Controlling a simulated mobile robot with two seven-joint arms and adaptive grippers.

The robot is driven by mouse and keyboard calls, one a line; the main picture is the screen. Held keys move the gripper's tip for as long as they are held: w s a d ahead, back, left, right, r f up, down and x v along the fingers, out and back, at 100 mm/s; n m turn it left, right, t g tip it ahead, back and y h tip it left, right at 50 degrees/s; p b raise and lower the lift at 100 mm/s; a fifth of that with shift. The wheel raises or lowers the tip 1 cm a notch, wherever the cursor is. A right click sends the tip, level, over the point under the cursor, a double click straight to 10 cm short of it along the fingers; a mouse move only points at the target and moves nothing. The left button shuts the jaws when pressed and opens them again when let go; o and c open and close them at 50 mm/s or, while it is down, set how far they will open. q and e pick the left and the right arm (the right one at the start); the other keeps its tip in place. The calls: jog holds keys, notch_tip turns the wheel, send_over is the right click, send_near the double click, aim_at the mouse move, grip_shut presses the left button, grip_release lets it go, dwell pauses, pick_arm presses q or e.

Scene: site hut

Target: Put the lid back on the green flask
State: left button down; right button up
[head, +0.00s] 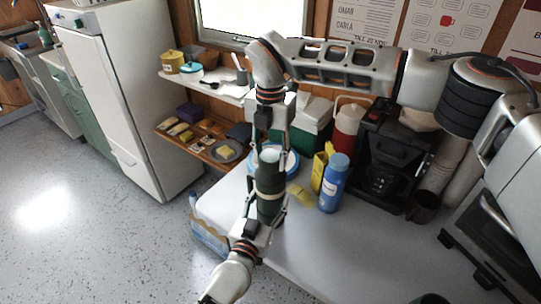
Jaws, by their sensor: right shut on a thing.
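The green flask (269,208) is upright, dark green with a pale band, over the near left part of the white table. My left gripper (268,196) comes from below, its fingers on both sides of the flask and apparently shut on it. My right gripper (269,152) points down from above, shut on the pale lid (268,157) at the flask's top. The lid looks in line with the flask. The fingers hide the joint, so I cannot tell whether the lid is seated.
A blue bottle (333,184) and a yellow box (319,170) stand close on the right. A black coffee machine (386,160), a red jug (347,122) and a green-and-white box (311,118) stand behind. The table's front (330,255) is clear.

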jog(key=o, duration=1.3)
notch_tip(320, 180, up, 12)
pick_arm(q)
jog(key=c, duration=0.7)
grip_release()
jog(key=shift+c, duration=0.2)
